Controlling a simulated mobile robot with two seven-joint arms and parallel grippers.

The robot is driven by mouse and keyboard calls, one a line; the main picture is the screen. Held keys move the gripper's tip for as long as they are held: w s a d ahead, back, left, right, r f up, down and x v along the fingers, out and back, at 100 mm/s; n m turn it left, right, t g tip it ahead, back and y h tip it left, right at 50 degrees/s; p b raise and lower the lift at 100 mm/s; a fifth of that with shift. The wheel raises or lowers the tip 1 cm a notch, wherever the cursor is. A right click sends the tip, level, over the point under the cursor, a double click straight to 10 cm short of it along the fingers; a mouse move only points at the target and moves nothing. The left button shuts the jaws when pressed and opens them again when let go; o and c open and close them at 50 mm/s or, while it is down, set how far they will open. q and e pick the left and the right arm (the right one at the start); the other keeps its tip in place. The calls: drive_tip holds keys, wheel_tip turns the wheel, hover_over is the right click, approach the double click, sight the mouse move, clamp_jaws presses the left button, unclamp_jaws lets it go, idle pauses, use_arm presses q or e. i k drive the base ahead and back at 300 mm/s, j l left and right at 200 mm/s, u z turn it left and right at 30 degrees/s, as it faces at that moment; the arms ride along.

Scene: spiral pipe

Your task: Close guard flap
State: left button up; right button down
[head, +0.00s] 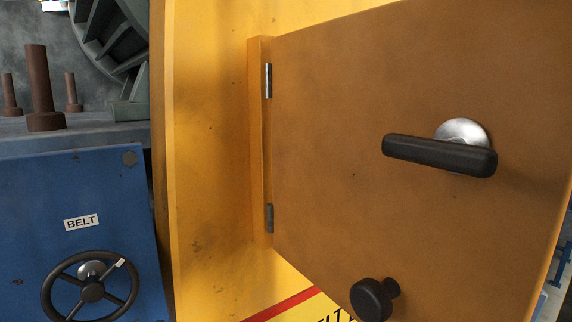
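The guard flap (330,150) is an orange-brown panel that fills the right of the head view. It hangs on an upper hinge (268,80) and a lower hinge (269,218) at its left edge. It stands swung out from the yellow housing (208,150), its right side nearer to me. A black lever handle (440,155) on a round silver plate lies nearly level on its face. A black knob (372,300) sits near its lower edge. Neither of my grippers is in view.
A blue box (40,220) labelled BELT (82,223) stands at the left, with a black handwheel (92,290) low on it. Rusty bolts (40,90) stand behind it. A red stripe (285,305) and partly hidden lettering show on the housing below the flap.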

sight(385, 238)
drive_tip(key=l+u, duration=0.25)
drive_tip(key=l, duration=0.9)
drive_tip(key=u, duration=0.45)
